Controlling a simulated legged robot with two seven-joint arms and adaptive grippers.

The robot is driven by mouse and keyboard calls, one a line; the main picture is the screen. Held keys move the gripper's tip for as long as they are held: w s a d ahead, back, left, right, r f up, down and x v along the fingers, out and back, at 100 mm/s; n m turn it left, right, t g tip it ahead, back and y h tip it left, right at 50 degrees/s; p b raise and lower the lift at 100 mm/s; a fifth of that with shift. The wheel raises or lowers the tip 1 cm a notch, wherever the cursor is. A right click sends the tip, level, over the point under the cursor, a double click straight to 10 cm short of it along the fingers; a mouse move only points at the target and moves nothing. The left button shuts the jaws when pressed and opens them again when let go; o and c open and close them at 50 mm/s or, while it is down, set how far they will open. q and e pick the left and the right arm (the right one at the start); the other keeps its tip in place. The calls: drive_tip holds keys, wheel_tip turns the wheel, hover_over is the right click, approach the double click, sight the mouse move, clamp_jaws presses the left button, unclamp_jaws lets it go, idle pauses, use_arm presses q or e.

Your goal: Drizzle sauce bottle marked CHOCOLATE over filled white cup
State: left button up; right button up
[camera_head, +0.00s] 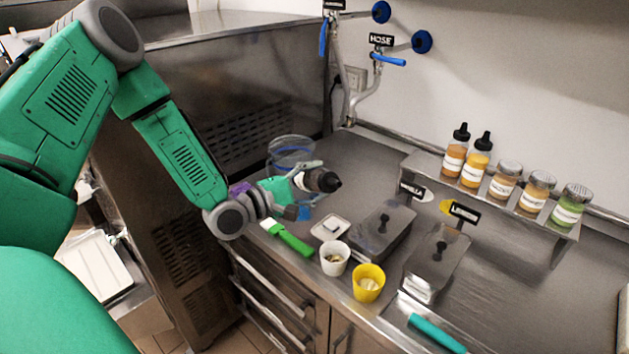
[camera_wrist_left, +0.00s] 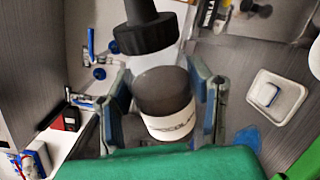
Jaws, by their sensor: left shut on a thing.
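My left gripper (camera_head: 292,192) is shut on the chocolate sauce bottle (camera_head: 322,181), a dark bottle with a black nozzle cap. The bottle is tilted nearly on its side above the counter, nozzle pointing right. In the left wrist view the bottle (camera_wrist_left: 168,100) sits between both fingers, and part of its CHOCOLATE label shows. The white cup (camera_head: 335,258) stands upright near the counter's front edge, with pale filling inside. The bottle is above and behind the cup, apart from it. My right gripper is not in view.
A yellow cup (camera_head: 369,283) stands right of the white cup. Lidded metal bins (camera_head: 436,267) stand to the right. A shelf (camera_head: 490,207) holds bottles and jars. A clear bowl (camera_head: 291,150) is behind the gripper.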

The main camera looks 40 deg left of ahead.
use_arm(q)
drive_tip(key=shift+d+r, duration=0.1)
drive_tip(key=shift+n, duration=0.3)
drive_tip(key=shift+a+r+n+p, duration=0.35)
drive_tip(key=shift+r+n+p, duration=0.1)
drive_tip(key=shift+n, duration=0.25)
drive_tip(key=shift+r+n, duration=0.25)
drive_tip(key=shift+n, duration=0.15)
drive_tip(key=shift+d+r+n, duration=0.1)
drive_tip(key=shift+r+n, duration=0.25)
drive_tip(key=shift+n, duration=0.35)
drive_tip(key=shift+d+r+n, duration=0.15)
drive_tip(key=shift+r+n, duration=0.05)
drive_tip(key=shift+n, duration=0.1)
